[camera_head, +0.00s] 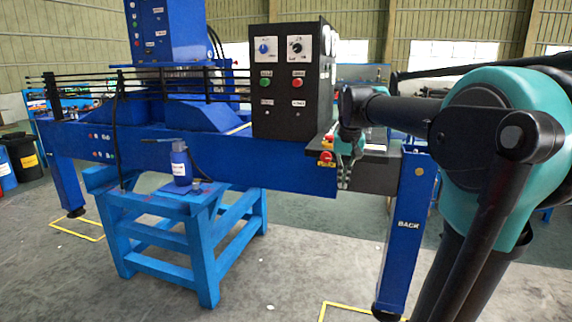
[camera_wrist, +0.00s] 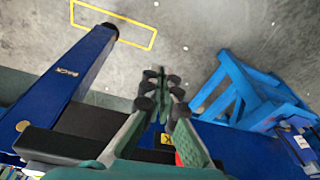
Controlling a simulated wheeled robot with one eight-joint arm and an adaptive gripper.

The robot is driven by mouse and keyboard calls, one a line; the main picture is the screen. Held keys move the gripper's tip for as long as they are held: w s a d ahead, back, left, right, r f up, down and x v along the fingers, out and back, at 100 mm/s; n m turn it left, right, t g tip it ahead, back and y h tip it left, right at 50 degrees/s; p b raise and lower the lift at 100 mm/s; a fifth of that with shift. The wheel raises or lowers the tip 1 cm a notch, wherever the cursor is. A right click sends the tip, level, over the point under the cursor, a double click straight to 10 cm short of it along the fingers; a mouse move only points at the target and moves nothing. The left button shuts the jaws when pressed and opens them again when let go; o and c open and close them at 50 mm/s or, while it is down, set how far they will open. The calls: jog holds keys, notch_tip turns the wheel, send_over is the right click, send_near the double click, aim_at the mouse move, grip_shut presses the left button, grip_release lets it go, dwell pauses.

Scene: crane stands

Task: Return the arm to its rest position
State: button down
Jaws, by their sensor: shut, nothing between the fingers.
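My gripper (camera_head: 344,184) hangs pointing down in front of the blue beam, close to the red button on the beam's right end. Its fingers are together with nothing between them. In the wrist view my gripper (camera_wrist: 162,80) points toward the floor, with the blue beam behind it. My arm reaches in from the right of the head view, bent, with its teal joint large in front. Whether the gripper touches the beam cannot be told.
A black control box (camera_head: 291,130) stands on the blue beam (camera_head: 240,160), left of my gripper. A blue leg marked BACK (camera_head: 408,235) stands to the right. A blue stand (camera_head: 185,235) carries a blue bottle jack (camera_head: 181,165). Open floor (camera_head: 310,250) lies between stand and leg.

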jog(key=s+d+f+n+t, duration=0.1)
jog(key=s+f, duration=0.9)
jog(key=f, duration=0.4)
jog(key=s+f+t, duration=0.1)
jog(key=s+f, duration=1)
jog(key=f, duration=0.2)
jog(key=shift+d+f+n, duration=0.35)
jog(key=shift+f+n, duration=0.05)
jog(key=c, duration=2.2)
grip_release()
